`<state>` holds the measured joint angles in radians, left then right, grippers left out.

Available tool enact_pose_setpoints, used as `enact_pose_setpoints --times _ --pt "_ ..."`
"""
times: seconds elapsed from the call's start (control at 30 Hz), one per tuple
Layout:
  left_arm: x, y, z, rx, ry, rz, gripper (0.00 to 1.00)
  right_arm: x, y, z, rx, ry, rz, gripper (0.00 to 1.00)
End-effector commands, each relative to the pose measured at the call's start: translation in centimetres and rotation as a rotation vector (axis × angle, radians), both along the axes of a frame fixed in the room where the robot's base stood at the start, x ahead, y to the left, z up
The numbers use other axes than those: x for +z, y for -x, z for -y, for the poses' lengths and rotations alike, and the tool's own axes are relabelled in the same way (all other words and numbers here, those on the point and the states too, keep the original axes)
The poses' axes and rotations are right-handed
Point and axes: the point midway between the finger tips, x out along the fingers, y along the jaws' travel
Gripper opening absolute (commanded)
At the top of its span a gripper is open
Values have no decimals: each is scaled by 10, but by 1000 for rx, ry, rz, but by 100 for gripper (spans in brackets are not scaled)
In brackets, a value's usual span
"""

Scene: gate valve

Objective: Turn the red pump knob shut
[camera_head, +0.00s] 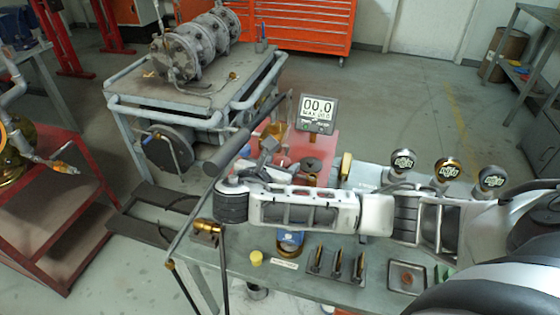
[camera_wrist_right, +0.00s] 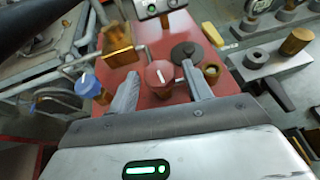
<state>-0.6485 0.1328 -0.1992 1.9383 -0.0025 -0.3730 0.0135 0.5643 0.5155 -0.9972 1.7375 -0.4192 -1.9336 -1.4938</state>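The red pump knob (camera_wrist_right: 157,76), with a white pointer line on its top, shows in the right wrist view above a brass stem. My right gripper (camera_wrist_right: 159,82) is open, with one finger on each side of the knob. A gap shows beside the knob on both sides. In the head view my right gripper (camera_head: 270,154) reaches in from the right over the red pump base (camera_head: 322,146), and the knob cannot be made out there. A digital gauge (camera_head: 317,113) on the pump reads 00.0, MAX 20.0. My left gripper is not in view.
A blue knob (camera_wrist_right: 86,85) and a brass block (camera_wrist_right: 118,47) stand left of the red knob. A black disc (camera_wrist_right: 186,51) is behind right. A long dark bar (camera_head: 247,132) crosses beside my right gripper. Several gauges (camera_head: 446,170) line the bench at right.

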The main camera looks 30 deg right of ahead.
Motion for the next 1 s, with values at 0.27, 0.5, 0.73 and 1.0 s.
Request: enact_pose_setpoints --times 0.27,0.5,0.73,1.0 --pt "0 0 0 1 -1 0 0 4 -2 2 -4 3 11 55" --pt "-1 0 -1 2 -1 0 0 12 8 -15 -1 0 13 55" --pt "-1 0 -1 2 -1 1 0 23 28 -43 -8 -9 5 55" --pt "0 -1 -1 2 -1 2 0 48 58 -93 -2 -8 7 55"
